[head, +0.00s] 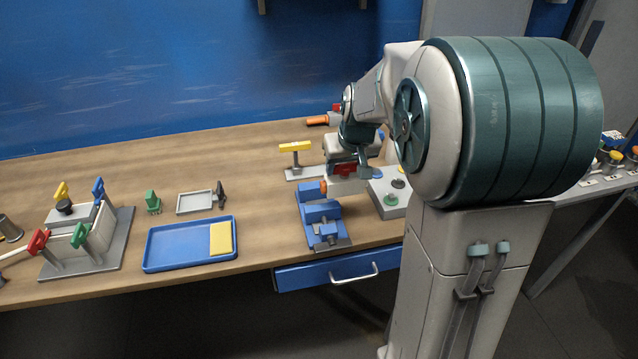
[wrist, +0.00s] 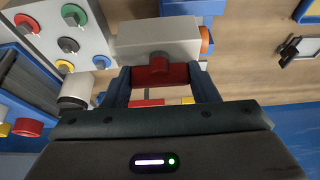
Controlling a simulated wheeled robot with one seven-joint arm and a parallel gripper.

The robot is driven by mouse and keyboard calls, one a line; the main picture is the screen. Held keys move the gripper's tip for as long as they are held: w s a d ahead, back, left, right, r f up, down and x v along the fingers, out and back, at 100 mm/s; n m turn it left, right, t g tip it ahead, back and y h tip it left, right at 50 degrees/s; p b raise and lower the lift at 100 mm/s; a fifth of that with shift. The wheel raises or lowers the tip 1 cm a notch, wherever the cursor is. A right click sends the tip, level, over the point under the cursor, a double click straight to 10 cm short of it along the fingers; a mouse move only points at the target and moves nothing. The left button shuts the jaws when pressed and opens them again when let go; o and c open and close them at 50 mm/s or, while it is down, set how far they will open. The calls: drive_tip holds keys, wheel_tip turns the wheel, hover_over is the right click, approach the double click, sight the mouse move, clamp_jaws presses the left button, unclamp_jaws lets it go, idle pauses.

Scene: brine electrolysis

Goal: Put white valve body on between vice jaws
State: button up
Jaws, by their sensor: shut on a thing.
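The white valve body (head: 348,186) has an orange end (head: 323,187) and a red handle (head: 345,170) on top. In the wrist view the valve body (wrist: 157,38) is a pale block with its red handle (wrist: 158,74) between my fingers. My gripper (wrist: 160,80) is shut on that red handle; in the head view my gripper (head: 347,161) is above the body. The blue vice (head: 322,217) stands near the table's front edge. The valve body is at its far end, seemingly above it; contact cannot be told. Part of the vice (wrist: 190,8) shows behind the body.
A grey button box (head: 388,198) stands close right of the vice. A yellow-handled stand (head: 296,158) is behind it. Bare table separates vice and blue tray.

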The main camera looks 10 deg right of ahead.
drive_tip(key=shift+w+a+f+p, duration=0.25)
drive_tip(key=shift+w+a+f, duration=0.55)
drive_tip(key=shift+f, duration=0.5)
drive_tip(key=shift+w+a+f+p, duration=0.3)
drive_tip(key=shift+w+a+f, duration=0.2)
drive_tip(key=shift+a+f, duration=0.65)
drive_tip(key=shift+w+a+f+p, duration=0.25)
drive_tip(key=shift+w+a+f, duration=0.45)
drive_tip(key=shift+f, duration=0.75)
drive_tip(key=shift+f, duration=0.15)
drive_tip(key=o, duration=1.4)
drive_tip(key=shift+s, duration=0.1)
drive_tip(key=shift+o, duration=0.2)
